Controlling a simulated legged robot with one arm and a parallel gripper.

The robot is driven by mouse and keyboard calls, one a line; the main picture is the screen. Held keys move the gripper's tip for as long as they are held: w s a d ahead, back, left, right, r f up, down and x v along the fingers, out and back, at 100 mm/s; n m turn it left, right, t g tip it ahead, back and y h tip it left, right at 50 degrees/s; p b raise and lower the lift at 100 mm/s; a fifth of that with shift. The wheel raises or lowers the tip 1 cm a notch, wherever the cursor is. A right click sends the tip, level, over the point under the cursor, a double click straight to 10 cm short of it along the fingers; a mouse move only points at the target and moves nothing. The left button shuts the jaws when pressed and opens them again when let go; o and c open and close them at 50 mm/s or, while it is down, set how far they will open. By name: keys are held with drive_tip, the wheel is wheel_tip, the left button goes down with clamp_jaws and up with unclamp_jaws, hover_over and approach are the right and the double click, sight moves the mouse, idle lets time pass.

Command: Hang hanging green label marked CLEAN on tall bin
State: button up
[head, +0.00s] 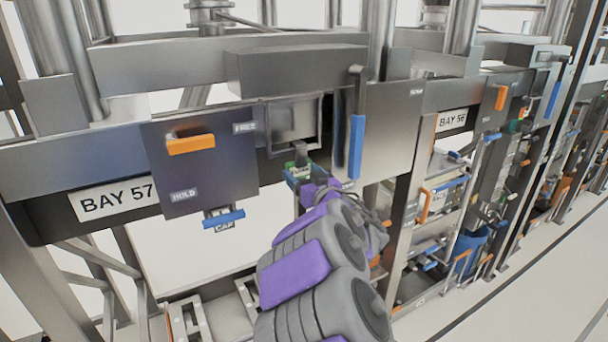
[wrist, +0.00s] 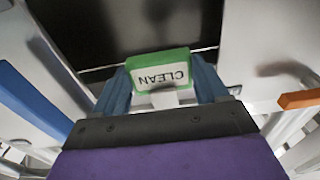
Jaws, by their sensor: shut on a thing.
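My gripper (head: 300,176) is at the front of Bay 57, just below a framed recess. In the wrist view the blue fingers of my gripper (wrist: 162,72) are shut on the green label (wrist: 158,59), one on each side. The label's white face reads CLEAN and looks upside down there. In the head view the label (head: 295,166) is a small green patch at the fingertips, partly hidden by my gripper. A dark panel lies behind it in the wrist view. I cannot tell whether the label touches anything there. I cannot make out the tall bin for certain.
Left of my gripper is a dark panel (head: 197,167) with an orange handle (head: 190,144), with a blue handle (head: 224,218) below. Close on the right is a vertical blue handle (head: 356,147). A grey box beam (head: 297,68) crosses above. Bay 56 stands farther right; pale floor lies beyond.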

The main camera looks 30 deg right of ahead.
drive_tip(key=shift+a+r, duration=0.1)
drive_tip(key=shift+a, duration=0.55)
drive_tip(key=o, duration=1.3)
drive_tip(key=shift+a, duration=0.4)
drive_tip(key=shift+o, duration=0.2)
drive_tip(key=shift+d, duration=0.7)
drive_tip(key=shift+s+d, duration=0.25)
drive_tip(key=shift+s, duration=0.25)
drive_tip(key=s+f+b, duration=0.1)
drive_tip(key=s+b, duration=0.5)
drive_tip(key=s, duration=1)
drive_tip(key=shift+s+a+f+b, duration=0.15)
drive_tip(key=shift+a+b, duration=0.15)
drive_tip(key=shift+a, duration=0.05)
